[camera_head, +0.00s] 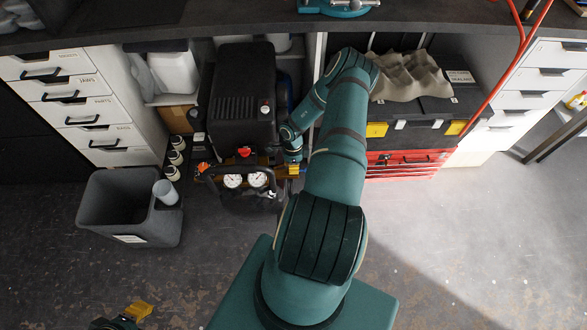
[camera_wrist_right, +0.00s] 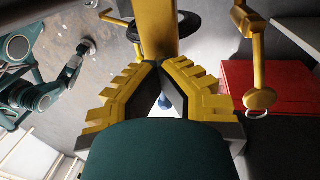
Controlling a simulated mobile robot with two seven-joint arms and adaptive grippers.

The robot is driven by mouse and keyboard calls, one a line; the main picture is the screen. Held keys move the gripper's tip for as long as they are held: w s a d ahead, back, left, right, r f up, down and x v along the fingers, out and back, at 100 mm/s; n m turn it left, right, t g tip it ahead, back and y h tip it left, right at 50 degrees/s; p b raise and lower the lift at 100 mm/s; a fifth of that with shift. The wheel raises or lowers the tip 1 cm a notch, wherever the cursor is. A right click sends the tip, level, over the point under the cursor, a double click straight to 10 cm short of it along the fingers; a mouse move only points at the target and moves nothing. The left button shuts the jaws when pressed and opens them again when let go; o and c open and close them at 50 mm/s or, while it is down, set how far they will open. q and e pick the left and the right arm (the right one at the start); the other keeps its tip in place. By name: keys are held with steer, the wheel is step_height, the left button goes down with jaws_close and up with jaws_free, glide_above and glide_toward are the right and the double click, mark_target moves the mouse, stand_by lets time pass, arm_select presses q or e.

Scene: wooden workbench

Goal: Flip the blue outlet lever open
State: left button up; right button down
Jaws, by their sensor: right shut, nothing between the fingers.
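The black compressor (camera_head: 240,108) stands under the bench, with a yellow-brown manifold and two white gauges (camera_head: 245,181) at its front. My right gripper (camera_head: 291,169) is at the right end of the manifold. In the wrist view its yellow fingers (camera_wrist_right: 160,66) are shut with their tips together, empty, just in front of a yellow bar (camera_wrist_right: 155,28). A small blue patch (camera_wrist_right: 165,102) shows through the gap behind the fingertips; I cannot tell whether it is the outlet lever. The lever is not clearly visible in the head view. My left gripper (camera_head: 130,312) is low at the left, its opening unclear.
A grey bin (camera_head: 130,205) stands on the floor left of the compressor, with several small bottles (camera_head: 175,158) beside it. A red tool chest (camera_head: 400,164) is close on the right. White drawer units stand at both sides. The front floor is partly open.

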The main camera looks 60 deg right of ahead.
steer(key=c, duration=1.1)
jaws_free()
steer(key=shift+o, duration=0.2)
step_height(320, 180, up, 12)
steer(key=w+d, duration=0.1)
steer(key=d, duration=0.1)
steer(key=shift+f, duration=0.15)
